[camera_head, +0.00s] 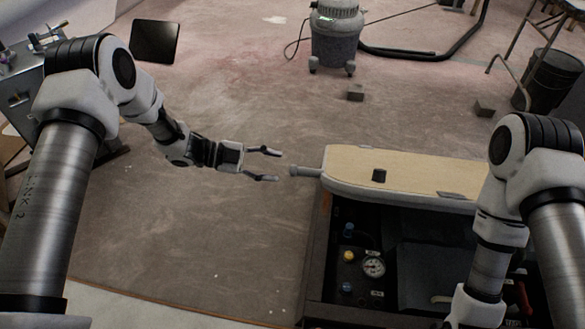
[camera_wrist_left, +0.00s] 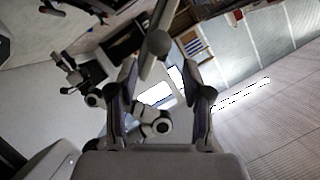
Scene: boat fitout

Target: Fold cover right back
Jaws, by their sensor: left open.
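The cover (camera_head: 430,170) is a pale wood-topped panel with a thick grey rim, lying over the far part of a dark box. A grey knob-ended handle (camera_head: 305,171) sticks out from its left end. My left gripper (camera_head: 272,165) is open and empty just left of that handle, fingers pointing at it, with a small gap between. In the left wrist view the rounded grey handle (camera_wrist_left: 158,43) shows above and between the fingertips of the open left gripper (camera_wrist_left: 160,72). My right arm crosses the cover's right part and hides it; its gripper is out of view.
The open box below (camera_head: 318,270) holds a gauge (camera_head: 373,267) and coloured valves. A grey vacuum (camera_head: 336,35) and small blocks stand behind. Floor left of the box is clear.

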